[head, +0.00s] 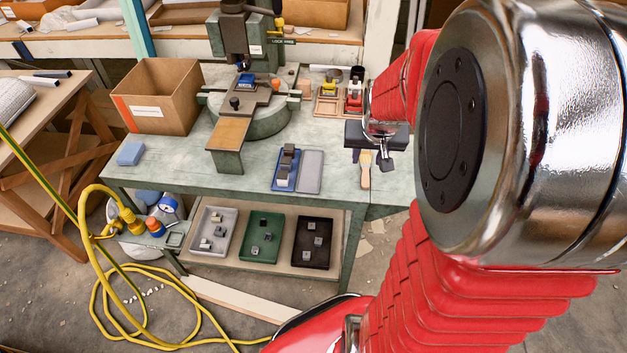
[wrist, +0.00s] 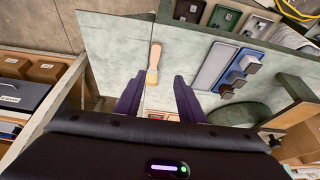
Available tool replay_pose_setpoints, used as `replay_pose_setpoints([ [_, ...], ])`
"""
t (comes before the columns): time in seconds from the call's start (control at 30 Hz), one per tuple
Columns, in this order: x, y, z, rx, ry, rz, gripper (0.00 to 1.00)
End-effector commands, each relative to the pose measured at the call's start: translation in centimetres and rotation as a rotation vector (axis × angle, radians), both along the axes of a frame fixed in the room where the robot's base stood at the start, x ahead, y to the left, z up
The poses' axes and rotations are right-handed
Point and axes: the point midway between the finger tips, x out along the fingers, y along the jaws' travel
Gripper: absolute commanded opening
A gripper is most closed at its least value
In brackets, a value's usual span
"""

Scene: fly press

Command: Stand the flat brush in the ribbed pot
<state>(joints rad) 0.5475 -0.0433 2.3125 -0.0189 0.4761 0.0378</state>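The flat brush (head: 365,172) lies near the front edge of the green bench, its wooden handle toward the edge. It also shows in the wrist view (wrist: 154,60), with its pale bristle end toward my gripper. My gripper (wrist: 158,88) is open and empty, its two dark fingers apart. The brush is ahead of the fingertips, nearer the left finger in that view. In the head view my gripper (head: 376,153) hangs over the bench beside the brush's bristle end. A small dark cup-like thing (head: 357,73) stands at the back; I cannot tell whether it is the ribbed pot.
A blue tray (head: 284,183) with dark blocks and a grey lid (head: 311,172) lie left of the brush. The bench right around the brush is clear.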

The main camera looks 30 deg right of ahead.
Motion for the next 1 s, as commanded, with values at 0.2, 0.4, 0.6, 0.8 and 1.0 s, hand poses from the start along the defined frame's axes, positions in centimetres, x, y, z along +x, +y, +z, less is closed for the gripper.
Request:
replay_pose_setpoints([
  [0.2, -0.2, 5.5, 3.7, -0.012, -0.021, 0.110, 0.36],
  [0.4, -1.6, 11.0, 6.9, -0.019, -0.039, 0.225, 0.36],
  [0.6, -3.9, 16.0, 9.4, -0.025, -0.058, 0.339, 0.36],
  [0.8, -6.9, 20.3, 11.3, -0.028, -0.077, 0.453, 0.36],
  [1.0, -9.8, 23.2, 12.4, -0.029, -0.092, 0.545, 0.36],
])
